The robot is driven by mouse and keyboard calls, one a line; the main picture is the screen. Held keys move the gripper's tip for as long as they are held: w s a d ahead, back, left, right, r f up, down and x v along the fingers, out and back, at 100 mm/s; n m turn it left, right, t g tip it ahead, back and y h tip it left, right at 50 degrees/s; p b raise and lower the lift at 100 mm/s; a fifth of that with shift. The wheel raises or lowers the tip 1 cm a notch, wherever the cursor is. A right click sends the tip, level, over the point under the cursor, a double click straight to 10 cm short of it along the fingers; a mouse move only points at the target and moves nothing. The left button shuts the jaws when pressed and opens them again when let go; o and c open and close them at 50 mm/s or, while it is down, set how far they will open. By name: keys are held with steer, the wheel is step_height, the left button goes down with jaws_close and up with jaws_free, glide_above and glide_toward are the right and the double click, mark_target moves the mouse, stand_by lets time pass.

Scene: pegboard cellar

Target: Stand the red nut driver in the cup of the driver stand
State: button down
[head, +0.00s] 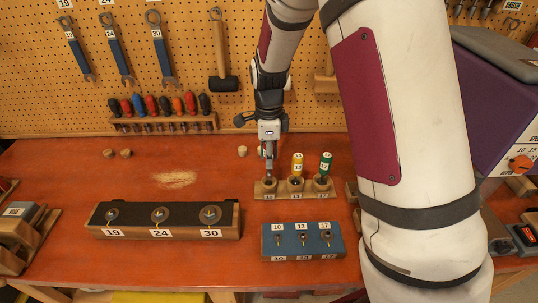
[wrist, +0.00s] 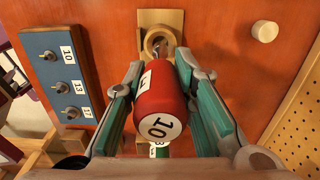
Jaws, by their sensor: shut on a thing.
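The red nut driver (wrist: 160,92), with a white 10 on its handle end, is between the green fingers of my gripper (wrist: 160,85). In the head view my gripper (head: 268,152) points down over the left cup of the wooden driver stand (head: 281,190). In the wrist view the driver's shaft reaches the stand's round cup (wrist: 150,45). I cannot tell how deep the tip is. The gripper hides most of the driver in the head view. A yellow driver (head: 297,166) and a green driver (head: 325,165) stand in the other two cups.
A blue block (head: 290,254) with several labels lies in front of the stand. A long wooden block (head: 190,232) with dark top lies to the left. A rack of drivers (head: 165,124) is on the pegboard behind. Open orange bench lies left of the stand.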

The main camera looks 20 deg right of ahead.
mark_target(269, 171)
steer(key=shift+f, duration=0.15)
steer(key=shift+f+b, duration=0.3)
steer(key=shift+f, duration=0.9)
steer(key=shift+f, duration=0.1)
steer(key=shift+f, duration=1)
steer(key=c, duration=1.2)
jaws_free()
steer(key=shift+c, duration=0.2)
steer(key=shift+r+p, duration=1.4)
steer(key=shift+r, duration=3.65)
